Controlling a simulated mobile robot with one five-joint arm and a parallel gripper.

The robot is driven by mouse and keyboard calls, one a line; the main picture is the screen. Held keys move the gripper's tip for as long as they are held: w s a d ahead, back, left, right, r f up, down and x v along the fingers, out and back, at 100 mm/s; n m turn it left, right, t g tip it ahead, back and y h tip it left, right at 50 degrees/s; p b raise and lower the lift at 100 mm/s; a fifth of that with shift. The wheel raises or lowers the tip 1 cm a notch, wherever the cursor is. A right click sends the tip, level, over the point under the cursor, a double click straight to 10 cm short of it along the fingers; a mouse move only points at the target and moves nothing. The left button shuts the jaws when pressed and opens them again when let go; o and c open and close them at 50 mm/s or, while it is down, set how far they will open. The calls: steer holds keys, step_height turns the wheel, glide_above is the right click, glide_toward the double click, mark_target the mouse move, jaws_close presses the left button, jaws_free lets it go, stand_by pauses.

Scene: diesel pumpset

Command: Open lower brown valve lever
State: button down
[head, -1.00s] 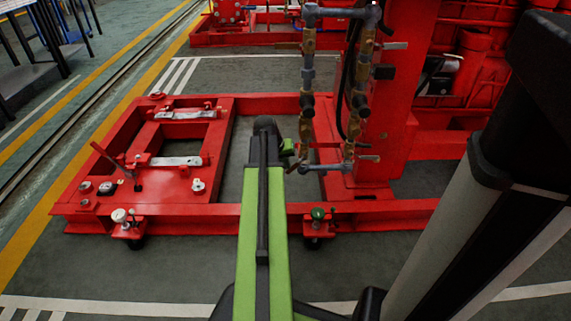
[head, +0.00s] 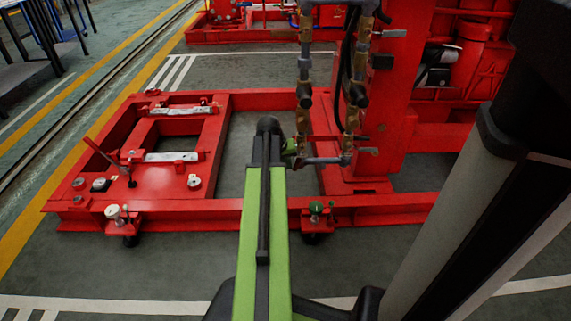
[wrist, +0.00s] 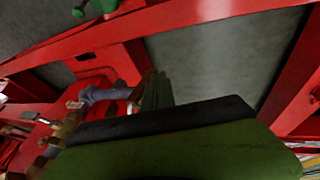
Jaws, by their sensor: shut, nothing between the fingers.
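Two upright pipes with brass-brown valves stand at the red frame, joined at the bottom by a grey pipe (head: 325,160). The right lower lever (head: 368,151) shows as a small handle pointing right. The lower left valve (head: 301,122) is partly behind my gripper, and I cannot make out its lever. My gripper (head: 289,148) is shut and empty, close beside the foot of the left pipe; I cannot tell if it touches. In the wrist view the gripper (wrist: 156,90) is beside the grey pipe (wrist: 103,94), with brass fittings (wrist: 62,130) at lower left.
A red skid frame (head: 170,210) lies under and left of my arm, with a green-topped knob (head: 316,207) and a white knob (head: 113,211) along its front. A red post (head: 385,100) and a black hose (head: 343,75) are close by the pipes. Grey floor is open in front.

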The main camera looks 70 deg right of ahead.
steer(key=shift+s+d+f, duration=0.15)
steer(key=shift+s+f, duration=0.25)
stand_by(0.5)
steer(key=w+a+r+p, duration=0.6)
steer(key=w+a, duration=0.1)
steer(key=w, duration=0.2)
steer(key=shift+w+r, duration=0.3)
steer(key=shift+r, duration=0.05)
